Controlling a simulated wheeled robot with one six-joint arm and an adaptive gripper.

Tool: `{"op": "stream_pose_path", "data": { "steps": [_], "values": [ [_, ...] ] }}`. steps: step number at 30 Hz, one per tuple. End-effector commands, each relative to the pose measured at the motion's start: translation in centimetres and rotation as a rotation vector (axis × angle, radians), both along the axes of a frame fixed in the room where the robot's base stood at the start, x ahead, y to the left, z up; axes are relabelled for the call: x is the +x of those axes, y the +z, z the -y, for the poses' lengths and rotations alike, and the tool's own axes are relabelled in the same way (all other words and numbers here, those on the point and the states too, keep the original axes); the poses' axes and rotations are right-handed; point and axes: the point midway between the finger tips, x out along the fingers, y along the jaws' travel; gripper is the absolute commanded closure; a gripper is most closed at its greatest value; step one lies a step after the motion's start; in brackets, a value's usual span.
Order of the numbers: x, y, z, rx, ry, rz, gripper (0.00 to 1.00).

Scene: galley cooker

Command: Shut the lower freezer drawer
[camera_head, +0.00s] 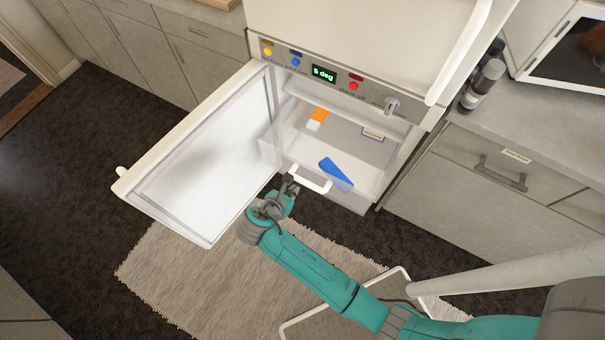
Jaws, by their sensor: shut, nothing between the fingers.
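The lower freezer drawer (348,199) is a pale, see-through drawer in the open lower compartment of the fridge-freezer. It has a white bar handle (311,180) on its front and appears pulled part of the way out. An orange and white item (318,118), a blue item (337,174) and a small purple-edged item (373,133) show in the compartment. My gripper (290,184) is shut and empty, at the left end of the handle. I cannot tell whether it touches the handle.
The freezer door (195,155) stands wide open to the left. A control panel (324,74) reads "5 deg" above the compartment. Grey cabinets (510,170) stand on the right. A beige rug (190,275) lies on the dark floor. A metal-framed grey object (335,322) sits below my arm.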

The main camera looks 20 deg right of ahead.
Motion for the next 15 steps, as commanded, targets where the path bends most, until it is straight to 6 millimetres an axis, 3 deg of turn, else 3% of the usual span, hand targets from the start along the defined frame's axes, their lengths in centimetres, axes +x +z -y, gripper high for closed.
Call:
{"op": "stream_pose_path", "data": {
  "steps": [15],
  "values": [
    [3.6,-5.6,5.1,0.0,-0.004,-0.001,1.0]
  ]
}}
